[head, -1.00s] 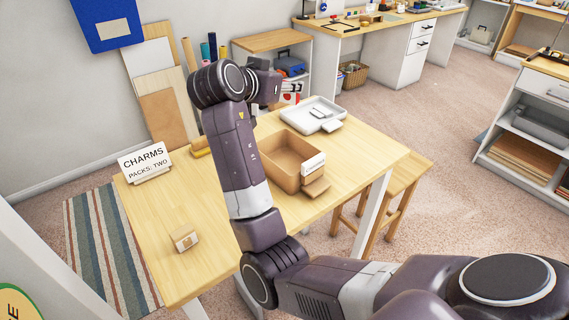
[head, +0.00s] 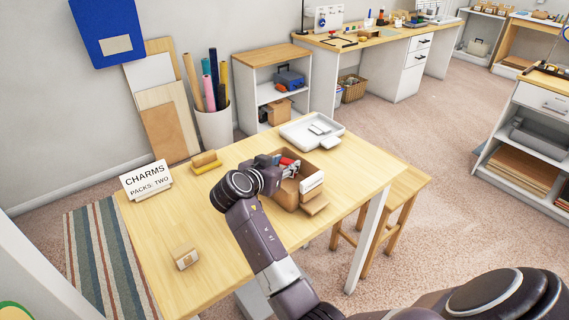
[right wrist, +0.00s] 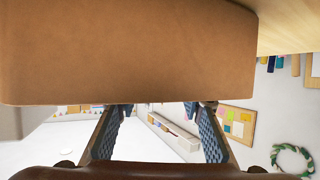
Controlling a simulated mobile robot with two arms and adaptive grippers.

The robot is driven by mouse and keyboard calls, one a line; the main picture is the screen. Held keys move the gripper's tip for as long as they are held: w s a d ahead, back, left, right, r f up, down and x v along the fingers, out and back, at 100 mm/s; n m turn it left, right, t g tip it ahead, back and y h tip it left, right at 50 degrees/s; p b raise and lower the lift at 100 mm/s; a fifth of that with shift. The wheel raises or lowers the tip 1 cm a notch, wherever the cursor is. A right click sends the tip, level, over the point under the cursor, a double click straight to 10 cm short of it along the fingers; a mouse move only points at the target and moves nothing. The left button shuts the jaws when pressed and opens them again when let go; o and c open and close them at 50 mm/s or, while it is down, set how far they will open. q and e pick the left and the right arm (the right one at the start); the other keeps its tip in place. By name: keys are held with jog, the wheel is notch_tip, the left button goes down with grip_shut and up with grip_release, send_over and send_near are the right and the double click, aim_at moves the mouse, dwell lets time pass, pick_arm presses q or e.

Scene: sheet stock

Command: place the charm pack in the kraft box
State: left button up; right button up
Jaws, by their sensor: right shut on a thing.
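The kraft box (head: 285,197) stands open on the wooden table, with a white label on its right side and a flap at its front. My right gripper (head: 291,170) reaches over its rim, fingertips down at the opening. It is shut on a red and white thing, seemingly the charm pack (head: 287,161), mostly hidden by the gripper. In the right wrist view the box's brown wall (right wrist: 125,50) hides the fingertips (right wrist: 160,106) and whatever is between them. My left gripper is out of view.
A sign (head: 147,180) reads "CHARMS PACKS: TWO". A small brown box (head: 185,258) sits at the table's front left. A grey-white tray (head: 296,135) with pale pieces stands behind the kraft box. A yellow-brown block (head: 206,162) lies at the back edge.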

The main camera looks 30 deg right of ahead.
jog(key=shift+f, duration=0.15)
jog(key=shift+f, duration=0.25)
jog(key=o, duration=0.9)
jog(key=shift+r, duration=0.1)
jog(key=shift+o, duration=0.2)
jog(key=shift+r, duration=0.25)
